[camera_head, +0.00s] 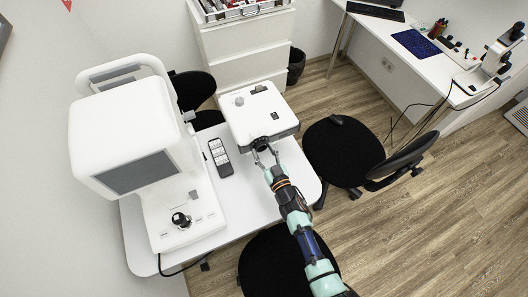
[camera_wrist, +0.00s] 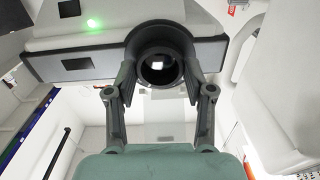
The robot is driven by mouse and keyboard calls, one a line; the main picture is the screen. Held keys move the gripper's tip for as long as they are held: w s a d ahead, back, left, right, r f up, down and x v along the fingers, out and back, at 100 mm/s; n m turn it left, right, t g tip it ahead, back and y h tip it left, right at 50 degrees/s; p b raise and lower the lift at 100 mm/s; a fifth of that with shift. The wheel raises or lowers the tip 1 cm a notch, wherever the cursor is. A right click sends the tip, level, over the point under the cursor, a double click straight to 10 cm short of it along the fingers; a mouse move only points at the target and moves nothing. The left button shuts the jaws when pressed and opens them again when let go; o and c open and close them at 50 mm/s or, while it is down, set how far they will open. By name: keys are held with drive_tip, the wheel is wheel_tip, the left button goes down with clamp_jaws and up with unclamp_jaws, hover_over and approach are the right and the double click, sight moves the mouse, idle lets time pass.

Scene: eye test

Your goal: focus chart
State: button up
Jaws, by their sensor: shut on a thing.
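The white chart projector (camera_head: 260,112) sits on the white table (camera_head: 235,195), with its black lens ring (camera_head: 261,143) facing my arm. The ring shows large in the wrist view (camera_wrist: 160,68), with a small bright patch inside. My gripper (camera_head: 265,152) reaches the projector's front from below right in the head view. In the wrist view its two fingers stand on the left and right of the lens ring and are shut on it. No chart picture is visible on a wall.
A large white eye-test device (camera_head: 125,140) with a grey screen stands on the table's left. A dark remote (camera_head: 220,157) lies between it and the projector. Black chairs (camera_head: 343,150) stand around the table. A side desk (camera_head: 425,45) with instruments stands at right; wooden floor (camera_head: 440,220) is open there.

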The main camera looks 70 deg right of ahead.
drive_tip(key=n+b, duration=0.1)
drive_tip(key=n, duration=0.5)
drive_tip(key=n+b, duration=0.1)
drive_tip(key=n, duration=0.4)
drive_tip(key=shift+n, duration=0.5)
drive_tip(key=o, duration=1.2)
drive_tip(key=shift+c, duration=0.2)
drive_tip(key=v, duration=1.2)
